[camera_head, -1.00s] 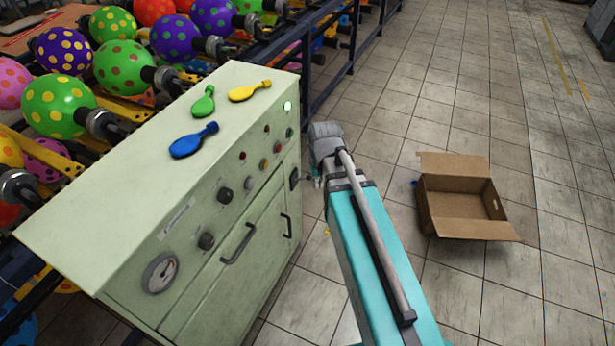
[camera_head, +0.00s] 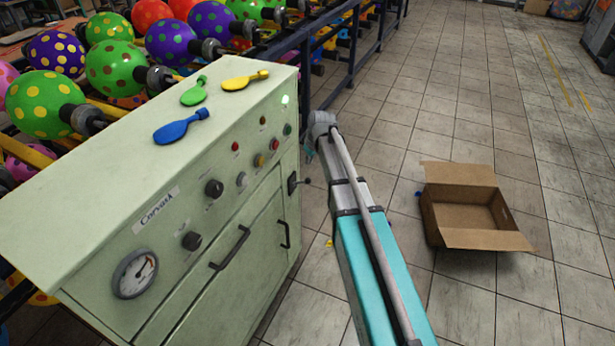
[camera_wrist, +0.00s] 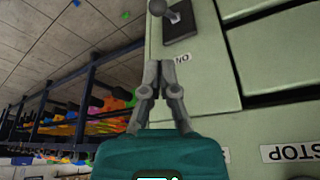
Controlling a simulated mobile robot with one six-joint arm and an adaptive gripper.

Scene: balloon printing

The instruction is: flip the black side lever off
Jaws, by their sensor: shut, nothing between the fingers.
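The black side lever (camera_head: 305,181) sticks out from a dark plate (camera_head: 292,183) on the right end of the pale green cabinet's front. In the wrist view the lever (camera_wrist: 157,7) shows at the top edge, with a round knob and a dark plate (camera_wrist: 181,19). An upside-down ON label (camera_wrist: 182,58) sits beside the plate. My gripper (camera_wrist: 159,66) is shut and empty, its fingertips just short of the lever with a visible gap. In the head view my arm's end hides most of the gripper.
The cabinet (camera_head: 90,220) carries knobs, a gauge (camera_head: 134,273), handles and three flat balloons on top. Racks of dotted balloons (camera_head: 115,66) stand behind it. An open cardboard box (camera_head: 468,239) lies on the floor at right.

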